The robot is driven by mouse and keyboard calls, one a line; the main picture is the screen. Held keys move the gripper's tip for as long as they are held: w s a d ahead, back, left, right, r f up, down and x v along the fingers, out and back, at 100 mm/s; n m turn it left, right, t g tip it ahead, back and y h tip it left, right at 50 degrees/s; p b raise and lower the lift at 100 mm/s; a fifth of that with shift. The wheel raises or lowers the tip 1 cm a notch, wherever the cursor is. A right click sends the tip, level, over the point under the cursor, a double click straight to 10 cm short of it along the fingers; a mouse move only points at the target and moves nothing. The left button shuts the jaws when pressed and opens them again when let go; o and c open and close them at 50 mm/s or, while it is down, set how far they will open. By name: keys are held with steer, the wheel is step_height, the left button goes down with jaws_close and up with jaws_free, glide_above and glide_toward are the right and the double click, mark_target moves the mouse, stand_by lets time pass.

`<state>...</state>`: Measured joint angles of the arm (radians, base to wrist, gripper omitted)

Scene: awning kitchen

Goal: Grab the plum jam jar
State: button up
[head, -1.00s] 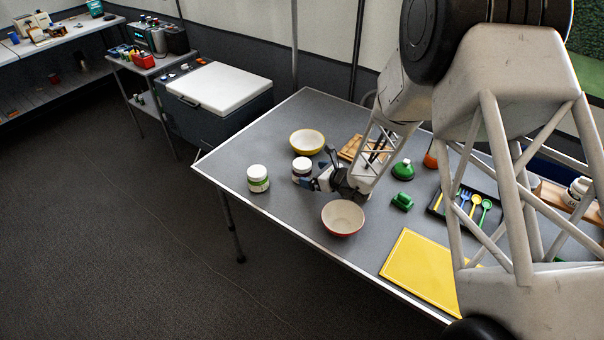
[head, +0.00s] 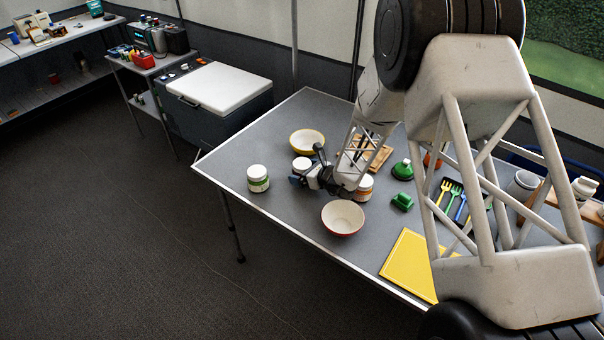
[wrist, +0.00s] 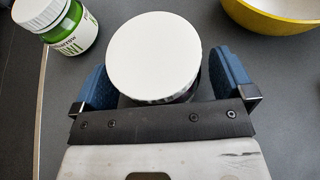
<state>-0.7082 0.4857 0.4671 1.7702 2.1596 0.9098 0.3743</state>
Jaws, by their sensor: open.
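A white-lidded jar with a dark band below the lid (wrist: 154,57) stands between the two blue fingers of my open gripper (wrist: 166,85) in the wrist view. Its label is hidden there, so I cannot read whether it says plum jam. In the head view this jar (head: 302,164) stands on the grey table, partly covered by my gripper (head: 304,179). The fingers flank the jar, and no firm grip on it shows. A green-labelled jar with a white lid (head: 258,178) stands to the left, and it also shows in the wrist view (wrist: 66,32).
A yellow bowl (head: 307,141) stands just behind the jar. A red-rimmed bowl (head: 343,217) and an orange-labelled jar (head: 365,188) stand to the right. A green item (head: 402,201) and a yellow board (head: 409,265) lie farther right. The table's left front edge is clear.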

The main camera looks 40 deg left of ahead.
mark_target(304, 164)
steer(key=c, duration=1.1)
steer(key=shift+o, duration=0.2)
steer(key=shift+r, duration=0.1)
steer(key=shift+r, duration=4.95)
